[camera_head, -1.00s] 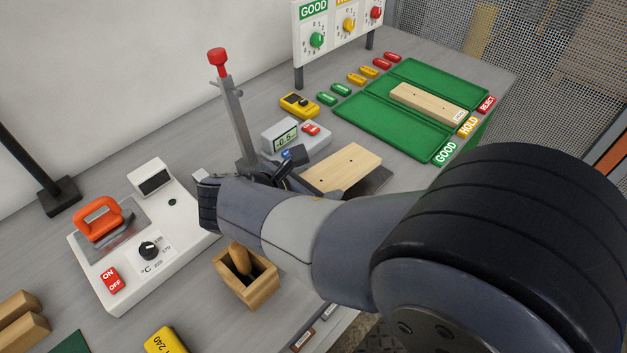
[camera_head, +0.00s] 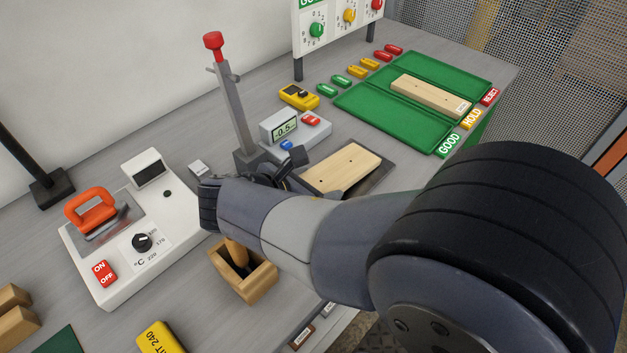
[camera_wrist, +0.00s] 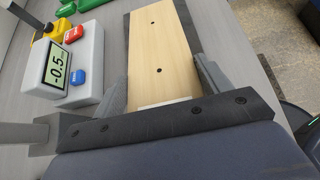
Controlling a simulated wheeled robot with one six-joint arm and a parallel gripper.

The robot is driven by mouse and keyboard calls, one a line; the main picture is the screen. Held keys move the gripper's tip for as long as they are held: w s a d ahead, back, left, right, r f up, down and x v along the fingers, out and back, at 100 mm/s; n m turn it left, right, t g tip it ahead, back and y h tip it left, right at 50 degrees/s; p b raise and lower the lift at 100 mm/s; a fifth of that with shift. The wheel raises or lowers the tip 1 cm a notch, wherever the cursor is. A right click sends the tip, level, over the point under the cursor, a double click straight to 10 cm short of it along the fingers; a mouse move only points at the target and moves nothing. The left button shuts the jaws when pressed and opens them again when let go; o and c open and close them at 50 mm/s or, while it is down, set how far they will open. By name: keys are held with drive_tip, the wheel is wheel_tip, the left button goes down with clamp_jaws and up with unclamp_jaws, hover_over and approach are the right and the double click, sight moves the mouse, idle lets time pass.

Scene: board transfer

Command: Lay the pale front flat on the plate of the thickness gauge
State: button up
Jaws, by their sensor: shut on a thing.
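The pale front (camera_head: 342,167) is a light wooden board with small dark holes, lying level over the dark plate (camera_head: 380,174) of the thickness gauge (camera_head: 247,158). In the wrist view the pale front (camera_wrist: 163,45) extends away from my gripper (camera_wrist: 163,80), with a finger at each side of its near end. My gripper (camera_head: 287,172) is shut on the board. Strips of the dark plate (camera_wrist: 187,22) show beside the board. I cannot tell whether the board touches the plate. The gauge display (camera_wrist: 64,66) reads -0.5. My arm hides part of the plate and the board's near end.
A green tray (camera_head: 385,132) at the back right holds another pale board (camera_head: 432,95) across its HOLD section. A hot plate unit (camera_head: 130,225) with an orange handle stands left. A wooden box (camera_head: 245,275) is in front. The gauge post (camera_head: 232,110) rises close to my gripper.

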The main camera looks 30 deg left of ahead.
drive_tip(key=shift+f, duration=0.1)
drive_tip(key=o, duration=1.2)
drive_tip(key=shift+c, duration=0.2)
drive_tip(key=shift+c, duration=0.5)
drive_tip(key=c, duration=1.1)
drive_tip(key=shift+c, duration=0.2)
drive_tip(key=shift+s+a+p, duration=0.2)
drive_tip(key=shift+s+p, duration=0.15)
drive_tip(key=shift+s, duration=0.25)
drive_tip(key=shift+s+a+p, duration=0.2)
drive_tip(key=shift+s+p, duration=0.1)
drive_tip(key=shift+s, duration=0.55)
